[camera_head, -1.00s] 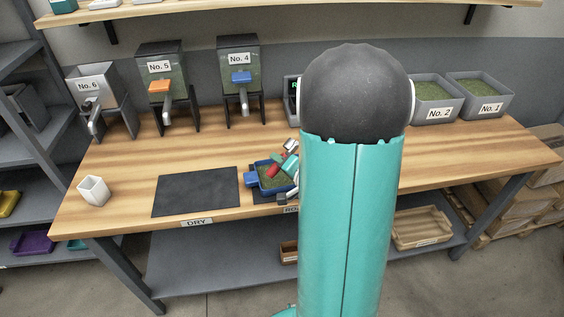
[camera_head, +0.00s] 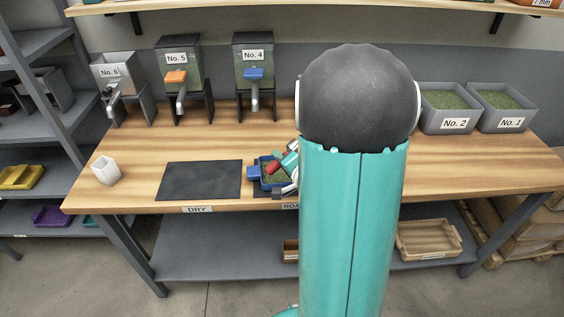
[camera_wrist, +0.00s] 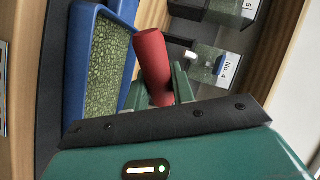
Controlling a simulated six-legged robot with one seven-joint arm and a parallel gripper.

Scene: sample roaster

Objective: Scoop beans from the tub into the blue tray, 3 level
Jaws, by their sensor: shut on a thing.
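My gripper (camera_wrist: 160,92) is shut on the red scoop handle (camera_wrist: 152,58), which also shows in the head view (camera_head: 272,167). The scoop's bowl is hidden or cannot be made out. The blue tray (camera_wrist: 76,50) lies beside the handle in the wrist view, with green beans in it. In the head view the tray (camera_head: 268,187) sits at the bench's front edge, partly covered by my gripper (camera_head: 287,165). Tubs No. 2 (camera_head: 455,124) and No. 1 (camera_head: 512,122) hold green beans at the back right.
A dark mat (camera_head: 200,181) lies left of the tray above the DRY label. A white cup (camera_head: 106,171) stands at the left. Dispensers No. 6 (camera_head: 112,72), No. 5 (camera_head: 177,58) and No. 4 (camera_head: 254,55) stand along the back. My arm hides the bench's middle; its right front is clear.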

